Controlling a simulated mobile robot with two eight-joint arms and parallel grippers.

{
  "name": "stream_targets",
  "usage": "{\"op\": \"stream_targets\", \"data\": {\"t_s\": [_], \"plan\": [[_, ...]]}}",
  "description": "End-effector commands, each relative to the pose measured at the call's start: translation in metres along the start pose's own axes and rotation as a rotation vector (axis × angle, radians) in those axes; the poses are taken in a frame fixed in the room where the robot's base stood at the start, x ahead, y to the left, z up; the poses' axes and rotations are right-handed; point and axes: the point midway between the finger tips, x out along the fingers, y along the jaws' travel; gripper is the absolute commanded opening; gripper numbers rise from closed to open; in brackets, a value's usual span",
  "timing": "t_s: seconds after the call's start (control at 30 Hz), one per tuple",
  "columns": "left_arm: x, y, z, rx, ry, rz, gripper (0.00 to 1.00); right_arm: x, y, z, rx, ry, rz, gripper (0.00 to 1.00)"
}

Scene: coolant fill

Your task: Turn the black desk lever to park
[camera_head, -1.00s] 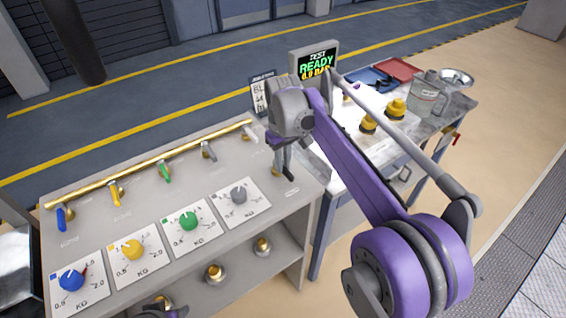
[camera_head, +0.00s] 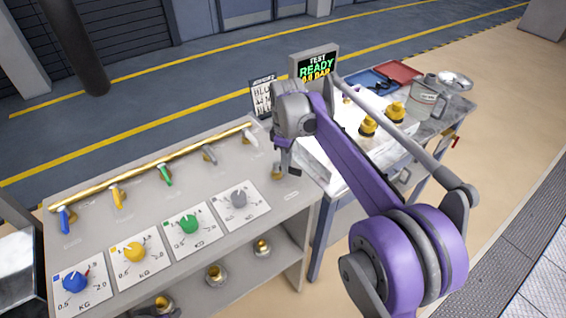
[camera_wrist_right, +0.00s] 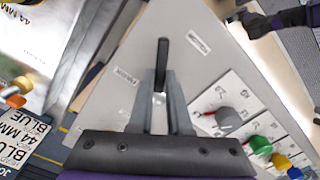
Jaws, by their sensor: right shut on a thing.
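The black desk lever (camera_wrist_right: 163,52) stands between the fingertips of my right gripper in the right wrist view. That gripper (camera_wrist_right: 161,78) is shut on it. In the head view my right gripper (camera_head: 284,165) is over the far right part of the grey desk (camera_head: 130,200), and its own wrist largely hides the lever. Two small white labels lie on the desk on either side of the lever, one to the right (camera_wrist_right: 198,43) and one to the left (camera_wrist_right: 126,77); I cannot read them surely. My left gripper (camera_wrist_right: 252,22) shows partly at the wrist view's top right, its jaws unclear.
Blue, yellow, green and grey dials (camera_head: 187,223) line the desk front. Small coloured valve levers sit along a brass pipe (camera_head: 150,168) behind them. A sign (camera_head: 263,95) and a test display (camera_head: 315,68) reading READY stand behind. A bench (camera_head: 455,112) with yellow fittings adjoins at right.

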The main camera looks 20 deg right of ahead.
Motion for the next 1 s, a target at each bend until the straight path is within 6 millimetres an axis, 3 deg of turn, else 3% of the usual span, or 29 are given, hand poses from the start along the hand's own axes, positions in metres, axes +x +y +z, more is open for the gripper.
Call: {"op": "stream_targets", "data": {"t_s": [0.6, 1.0], "plan": [[-0.014, 0.000, -0.013, 0.000, 0.010, 0.000, 0.50, -0.001, 0.017, -0.005, -0.582, 0.000, 0.000, 0.00], [-0.019, 0.000, -0.018, 0.000, 0.014, 0.000, 0.50, 0.000, 0.023, -0.011, -0.873, -0.001, 0.000, 0.00]]}}
